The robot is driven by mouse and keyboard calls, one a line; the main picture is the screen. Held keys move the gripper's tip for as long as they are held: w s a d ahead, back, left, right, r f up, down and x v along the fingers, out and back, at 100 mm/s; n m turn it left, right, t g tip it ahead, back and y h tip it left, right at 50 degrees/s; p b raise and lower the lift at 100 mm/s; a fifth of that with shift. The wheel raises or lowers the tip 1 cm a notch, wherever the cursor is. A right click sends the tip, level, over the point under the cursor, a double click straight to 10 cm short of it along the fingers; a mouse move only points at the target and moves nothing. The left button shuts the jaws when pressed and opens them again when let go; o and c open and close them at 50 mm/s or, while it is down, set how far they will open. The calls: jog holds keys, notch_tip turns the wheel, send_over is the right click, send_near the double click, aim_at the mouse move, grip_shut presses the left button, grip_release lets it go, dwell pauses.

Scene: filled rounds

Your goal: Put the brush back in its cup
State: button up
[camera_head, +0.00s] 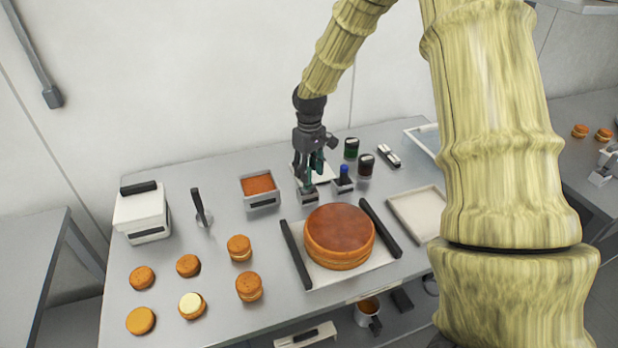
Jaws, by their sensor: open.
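My gripper (309,172) is open and points down over the back middle of the table, behind the round cake. A small grey metal cup (308,196) with a dark label stands just below and in front of its fingers. Something slim and teal (317,163) shows at the fingers and is partly hidden by them. It may be the brush handle, but I cannot tell whether it stands in the cup or only between the open fingers. No bristles are visible.
A blue-topped item (344,180) stands close right of the cup, with dark-lidded jars (365,166) behind. An orange-filled container (260,191) is to the left. The cake (339,235) sits in front between dark bars. Bare table lies between the spatula (202,210) and this container.

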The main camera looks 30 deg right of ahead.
notch_tip(320, 180, up, 9)
jog(key=shift+b, duration=1.25)
